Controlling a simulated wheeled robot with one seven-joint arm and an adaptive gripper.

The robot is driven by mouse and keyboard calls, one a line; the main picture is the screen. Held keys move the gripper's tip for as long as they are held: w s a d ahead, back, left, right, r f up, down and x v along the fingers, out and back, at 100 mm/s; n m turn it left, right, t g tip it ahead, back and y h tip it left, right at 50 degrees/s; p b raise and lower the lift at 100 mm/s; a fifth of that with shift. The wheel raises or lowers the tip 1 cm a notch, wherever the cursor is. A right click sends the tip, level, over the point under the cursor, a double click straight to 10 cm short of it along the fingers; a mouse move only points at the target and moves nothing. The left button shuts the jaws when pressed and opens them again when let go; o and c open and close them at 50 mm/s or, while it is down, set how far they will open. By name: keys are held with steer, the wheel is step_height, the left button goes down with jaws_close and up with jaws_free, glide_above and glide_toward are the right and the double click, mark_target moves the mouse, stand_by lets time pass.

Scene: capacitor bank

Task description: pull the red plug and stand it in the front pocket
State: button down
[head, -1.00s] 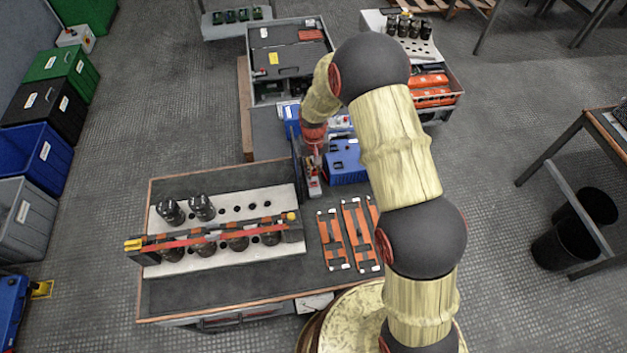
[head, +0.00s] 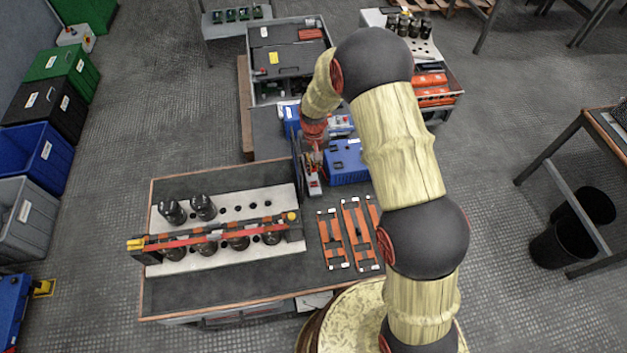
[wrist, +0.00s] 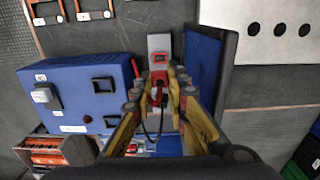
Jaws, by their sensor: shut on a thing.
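The red plug (wrist: 158,82) shows between my gripper's fingers (wrist: 159,92) in the wrist view, with a dark cable looping below it. My gripper is shut on it. The plug is over or against the near end of a narrow grey block (wrist: 159,44) with a red-marked face; I cannot tell whether it is still seated. In the head view my gripper (head: 315,158) is low beside the blue box (head: 347,161), and the grey block (head: 313,183) shows just in front of it. The plug is too small there to make out clearly. I cannot identify the front pocket surely.
A dark upright panel with a blue face (wrist: 203,68) stands close to the right of my fingers in the wrist view. The blue box (wrist: 82,88) is close on the left. Orange-framed parts (head: 357,233) and a white capacitor rack (head: 230,254) lie on the bench.

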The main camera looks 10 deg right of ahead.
steer(key=shift+d, duration=0.1)
glide_above(338, 167)
steer(key=w, duration=0.1)
steer(key=shift+w+d, duration=0.1)
steer(key=shift+d, duration=0.1)
stand_by(1.3)
steer(key=shift+f, duration=0.15)
steer(key=shift+f+b, duration=0.6)
steer(key=shift+f, duration=0.05)
steer(key=shift+f, duration=0.45)
steer(key=shift+s+f+b, duration=0.45)
steer(key=shift+f+b, duration=0.1)
steer(key=shift+f, duration=0.1)
stand_by(0.7)
steer(key=c, duration=2)
jaws_free()
steer(key=o, duration=0.3)
steer(key=shift+w+f, duration=0.15)
steer(key=shift+w, duration=0.05)
steer(key=shift+o, duration=0.2)
